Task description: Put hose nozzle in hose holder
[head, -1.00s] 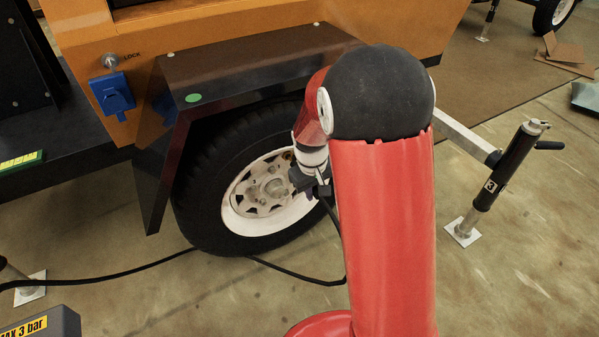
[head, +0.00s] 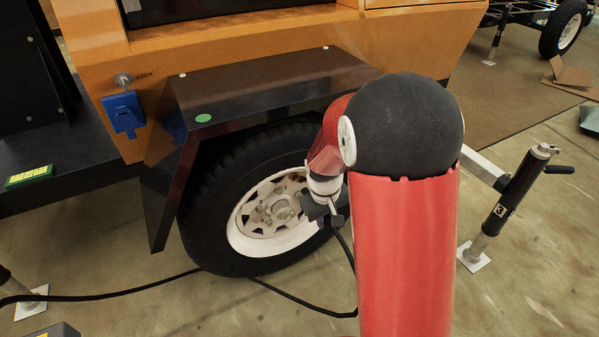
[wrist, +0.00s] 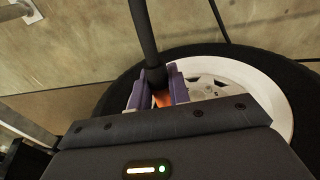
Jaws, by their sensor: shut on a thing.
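My gripper (head: 326,212) is in front of the trailer wheel, partly hidden by my red arm in the head view. In the wrist view, its two purple fingers (wrist: 157,92) are closed on the hose nozzle (wrist: 163,98). Only a small orange part of the nozzle shows between them. A black hose (wrist: 145,35) runs from the nozzle up out of the wrist view. In the head view the hose (head: 120,291) hangs from the gripper and trails left along the floor.
The trailer wheel (head: 240,218) sits under a dark fender (head: 262,88) on the orange trailer body (head: 240,40). A blue socket cover (head: 124,113) is left of the fender. A black support jack (head: 512,197) stands at right.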

